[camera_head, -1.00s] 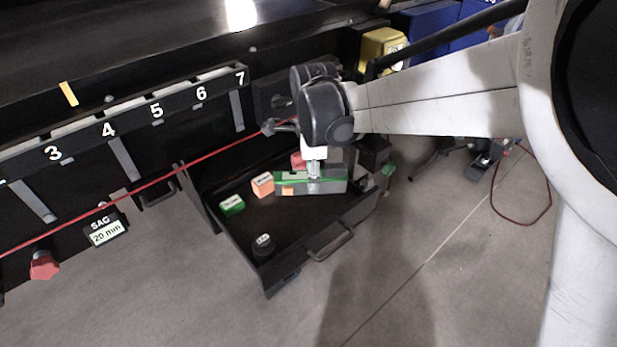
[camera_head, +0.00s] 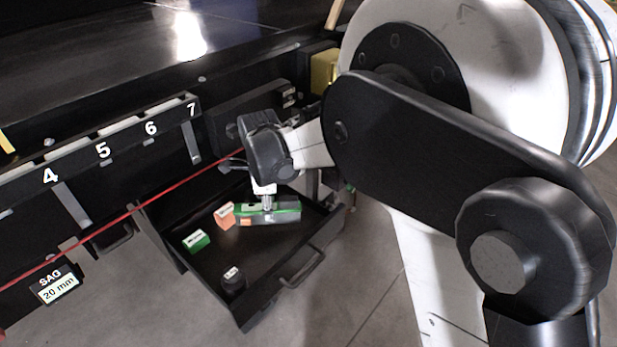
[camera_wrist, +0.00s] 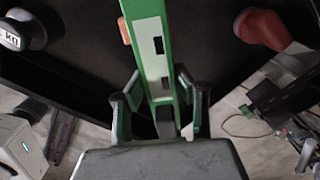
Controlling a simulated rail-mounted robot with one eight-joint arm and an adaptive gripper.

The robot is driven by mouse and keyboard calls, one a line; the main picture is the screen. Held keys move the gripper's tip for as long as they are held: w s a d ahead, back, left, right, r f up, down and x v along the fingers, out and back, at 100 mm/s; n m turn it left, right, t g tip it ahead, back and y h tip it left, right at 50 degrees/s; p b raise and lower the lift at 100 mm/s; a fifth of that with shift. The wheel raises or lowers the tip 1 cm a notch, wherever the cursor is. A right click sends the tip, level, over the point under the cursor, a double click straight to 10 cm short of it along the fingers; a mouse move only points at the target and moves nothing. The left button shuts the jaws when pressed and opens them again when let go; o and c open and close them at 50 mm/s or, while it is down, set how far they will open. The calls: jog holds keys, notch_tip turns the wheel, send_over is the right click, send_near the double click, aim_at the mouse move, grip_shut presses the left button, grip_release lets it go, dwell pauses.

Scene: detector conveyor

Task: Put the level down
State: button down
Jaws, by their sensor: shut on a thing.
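The level (camera_head: 284,213) is a long green and pale-grey bar over the back right part of the open black drawer (camera_head: 250,318). My gripper (camera_head: 266,203) is above it, with the fingers small and partly hidden in the head view. In the wrist view the level (camera_wrist: 152,48) runs upright through the picture between the two fingers of my gripper (camera_wrist: 160,108), which is shut on it. I cannot tell whether the level touches the drawer floor.
In the drawer are an orange block (camera_head: 225,215), a green block (camera_head: 196,240) and a black weight (camera_head: 233,281). A red object (camera_wrist: 262,28) shows right of the level in the wrist view. The drawer's front middle is clear.

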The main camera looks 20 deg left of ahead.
jog(key=shift+w+d+f, duration=0.15)
jog(key=shift+w+f, duration=0.2)
jog(key=shift+w, duration=0.15)
jog(key=shift+f, duration=1.95)
jog(key=shift+f, duration=0.1)
jog(key=shift+f+b, duration=0.15)
jog(key=shift+b, duration=0.2)
jog(key=c, duration=1.4)
grip_release()
jog(key=shift+o, duration=0.2)
notch_tip(320, 180, up, 12)
jog(key=shift+r+p, duration=0.25)
jog(key=shift+p, duration=0.35)
